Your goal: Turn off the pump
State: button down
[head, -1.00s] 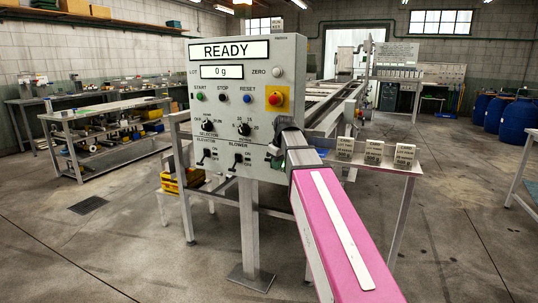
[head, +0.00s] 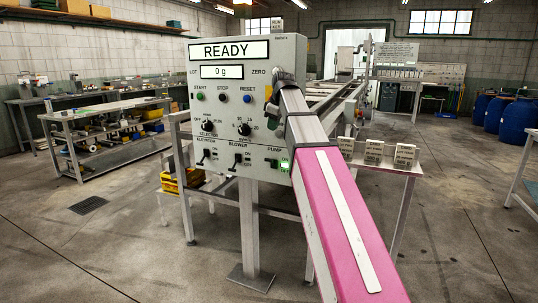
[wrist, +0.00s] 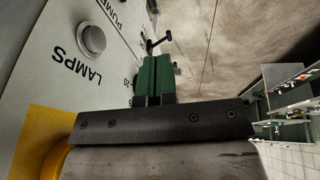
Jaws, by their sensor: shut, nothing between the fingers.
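The grey control panel (head: 215,130) stands at centre in the head view, its display reading READY and 0 g. The PUMP label is at its lower right, with a green-lit spot (head: 285,165) beside it; the position of its switch is unclear. My gripper (head: 272,123) is in front of the panel's right side, above the pump spot. In the wrist view my gripper's green fingers (wrist: 153,78) are together and empty. The wrist view shows the PUMP label (wrist: 117,12) at the top, a round LAMPS button (wrist: 92,39) and a dark toggle lever (wrist: 158,42) beyond the fingertips.
The elevator switch (head: 206,155) and blower switch (head: 238,159) are left of the pump. The dial (head: 244,129) is close beside my gripper. The yellow emergency-stop plate (wrist: 38,128) is near my wrist. A side table (head: 400,165) with labelled cards stands right.

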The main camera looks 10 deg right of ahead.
send_near(267, 159)
jog(key=x, duration=0.5)
jog(key=shift+a+f, duration=0.15)
jog(key=shift+a, duration=0.05)
jog(key=shift+w+d+f, duration=0.1)
jog(key=shift+w+f, duration=0.15)
jog(key=shift+f, duration=0.45)
jog(key=shift+s, duration=0.1)
